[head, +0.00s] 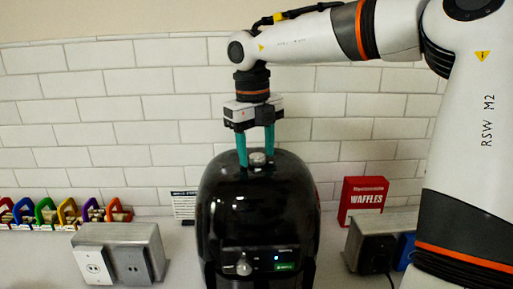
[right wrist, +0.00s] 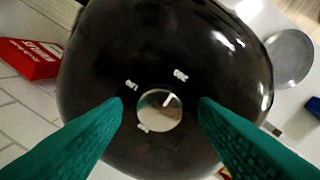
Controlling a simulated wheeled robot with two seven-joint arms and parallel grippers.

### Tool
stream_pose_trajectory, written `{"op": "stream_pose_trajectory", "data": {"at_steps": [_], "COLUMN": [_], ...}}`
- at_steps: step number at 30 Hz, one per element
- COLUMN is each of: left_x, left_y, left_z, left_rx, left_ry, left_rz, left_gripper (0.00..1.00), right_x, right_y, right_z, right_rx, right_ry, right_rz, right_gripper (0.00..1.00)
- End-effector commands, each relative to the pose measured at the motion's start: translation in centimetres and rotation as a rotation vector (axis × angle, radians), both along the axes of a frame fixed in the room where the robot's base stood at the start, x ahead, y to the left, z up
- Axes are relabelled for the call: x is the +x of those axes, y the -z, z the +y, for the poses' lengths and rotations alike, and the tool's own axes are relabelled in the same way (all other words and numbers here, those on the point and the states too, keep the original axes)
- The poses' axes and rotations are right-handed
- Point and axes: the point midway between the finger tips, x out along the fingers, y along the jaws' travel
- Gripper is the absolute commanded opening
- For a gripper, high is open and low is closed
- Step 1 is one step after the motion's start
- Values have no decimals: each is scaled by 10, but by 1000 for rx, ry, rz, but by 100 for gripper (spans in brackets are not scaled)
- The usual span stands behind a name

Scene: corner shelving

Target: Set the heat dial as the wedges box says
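A glossy black rounded appliance (head: 222,215) stands at centre in the head view. My left gripper is out of view.
The appliance front has a knob (head: 243,267), a blue light and a green display. A small white placard (head: 184,205) stands behind left. Grey socket boxes stand on both sides (head: 155,240) (head: 352,240). Several coloured holders (head: 68,213) line the wall at left.

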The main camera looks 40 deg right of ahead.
Motion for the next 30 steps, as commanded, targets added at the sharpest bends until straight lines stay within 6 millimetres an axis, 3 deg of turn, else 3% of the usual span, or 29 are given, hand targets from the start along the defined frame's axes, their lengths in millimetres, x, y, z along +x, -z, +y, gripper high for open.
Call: {"op": "stream_pose_trajectory", "data": {"at_steps": [8, 21, 30], "left_x": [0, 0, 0], "left_y": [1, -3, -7], "left_z": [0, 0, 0], "left_rx": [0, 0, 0], "left_ry": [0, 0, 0], "left_rz": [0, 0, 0], "left_gripper": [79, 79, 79], "right_x": [0, 1, 1], "right_y": [-6, -93, -119], "right_z": [1, 7, 9], "right_rx": [1, 2, 1], "right_ry": [0, 0, 0], "right_rz": [2, 1, 2], "right_gripper": [53, 53, 53]}}
